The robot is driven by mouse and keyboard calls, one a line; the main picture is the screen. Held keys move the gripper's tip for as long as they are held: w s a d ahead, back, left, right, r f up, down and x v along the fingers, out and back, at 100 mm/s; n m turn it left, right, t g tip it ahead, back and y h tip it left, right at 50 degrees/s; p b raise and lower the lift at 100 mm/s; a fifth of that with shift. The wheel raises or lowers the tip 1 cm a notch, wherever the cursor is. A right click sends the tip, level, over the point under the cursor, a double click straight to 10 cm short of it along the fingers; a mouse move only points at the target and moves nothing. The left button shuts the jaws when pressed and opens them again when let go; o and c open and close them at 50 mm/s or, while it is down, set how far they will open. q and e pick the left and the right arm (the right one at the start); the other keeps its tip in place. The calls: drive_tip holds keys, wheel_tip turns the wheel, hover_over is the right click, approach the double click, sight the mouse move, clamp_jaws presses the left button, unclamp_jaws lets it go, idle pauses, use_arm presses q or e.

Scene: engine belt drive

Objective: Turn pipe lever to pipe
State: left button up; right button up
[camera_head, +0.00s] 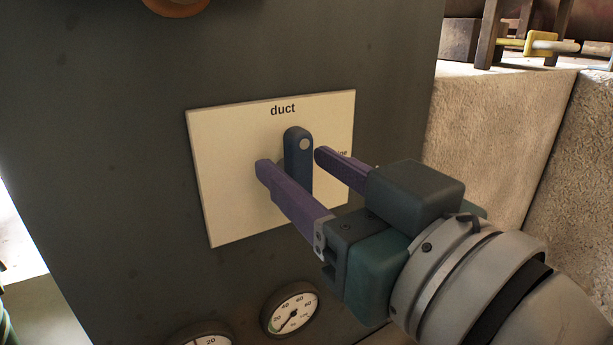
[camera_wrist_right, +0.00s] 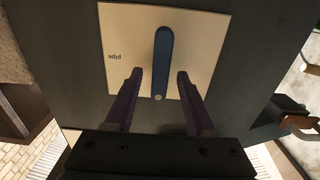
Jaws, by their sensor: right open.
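A blue lever (camera_head: 299,160) with a round silver dot near its top end stands upright on a pale square plate (camera_head: 225,190). The plate reads "duct" at the top; the label at its right edge is partly hidden by my gripper. My right gripper (camera_head: 291,162) is open, its purple fingers pointing at the plate, one on each side of the lever. In the right wrist view the lever (camera_wrist_right: 163,52) shows between the fingertips (camera_wrist_right: 159,74), and the word "pipe" appears upside down on the plate. My left gripper is out of view.
The plate is on a dark panel (camera_head: 110,130). Two round gauges (camera_head: 291,308) sit below it, and an orange-brown round part (camera_head: 177,4) is above.

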clamp_jaws()
idle(0.5)
